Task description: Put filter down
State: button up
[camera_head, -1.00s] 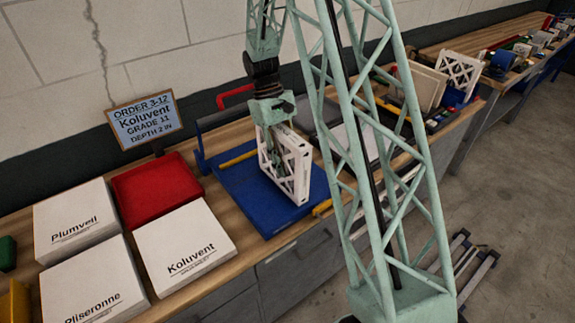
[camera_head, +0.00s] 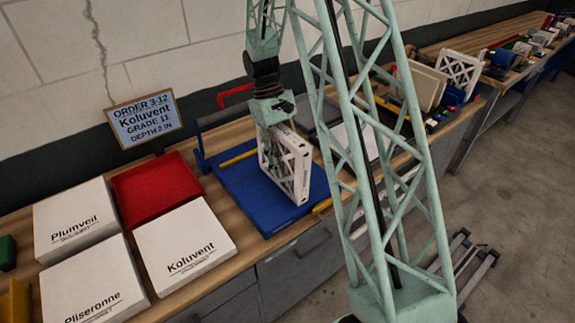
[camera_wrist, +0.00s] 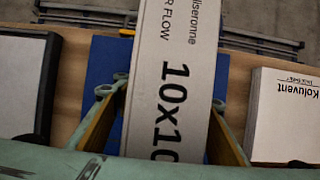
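A white-framed filter (camera_head: 298,172) stands upright on the blue mat (camera_head: 237,193) on the bench. In the wrist view, its top edge (camera_wrist: 172,70) carries the cut-off print "liseronne", "R FLOW" and "10x10". My gripper (camera_head: 272,140) is over the filter from above. In the wrist view, the fingers of my gripper (camera_wrist: 168,95) stand one on each side of the filter. Slivers of blue show between the finger pads and the filter, so the gripper looks open around it. The filter's underside is hidden.
White boxes marked Plumveil (camera_head: 72,217), Pliseronne (camera_head: 92,285) and Koluvent (camera_head: 185,240) lie left of the mat, by a red tray (camera_head: 155,188). A sign (camera_head: 145,118) reads "Order 3-12 Koluvent Grade 11 Depth 2 in". A yellow bar (camera_head: 238,157) lies on the mat's far side.

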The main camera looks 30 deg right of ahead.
aim_at(278, 126)
jog(key=shift+r, duration=0.2)
jog(key=v, duration=1.1)
jog(key=shift+w+r, duration=0.2)
jog(key=shift+r, duration=0.15)
jog(key=shift+o, duration=0.3)
